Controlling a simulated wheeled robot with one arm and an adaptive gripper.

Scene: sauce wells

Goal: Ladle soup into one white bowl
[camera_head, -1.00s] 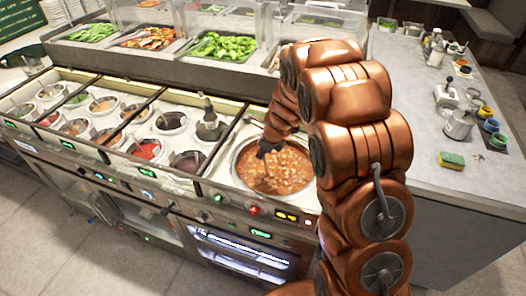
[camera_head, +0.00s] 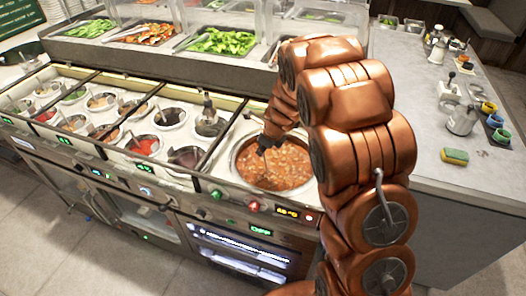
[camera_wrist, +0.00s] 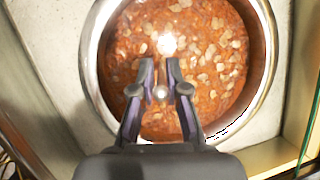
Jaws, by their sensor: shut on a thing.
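The soup pot (camera_head: 231,160) is a round metal well set in the counter, filled with orange-red chunky soup (camera_head: 290,172). It also fills most of the wrist view, with its rim (camera_wrist: 92,60) around the soup (camera_wrist: 215,70). My gripper (camera_head: 264,148) is over the soup, pointing down. In the wrist view my gripper (camera_wrist: 161,90) is shut on a thin thing seen end-on, with a small pale round tip (camera_wrist: 161,93). It looks like the ladle's handle; the ladle's bowl is hidden. I cannot make out a single white bowl set out for the soup.
Several sauce wells (camera_head: 170,117) with utensils are left of the pot. Trays of vegetables (camera_head: 222,41) lie behind. A yellow-green sponge (camera_head: 454,156), metal jugs (camera_head: 462,120) and small cups (camera_head: 494,121) stand on the right counter. White stacked dishes (camera_head: 55,12) show at top left.

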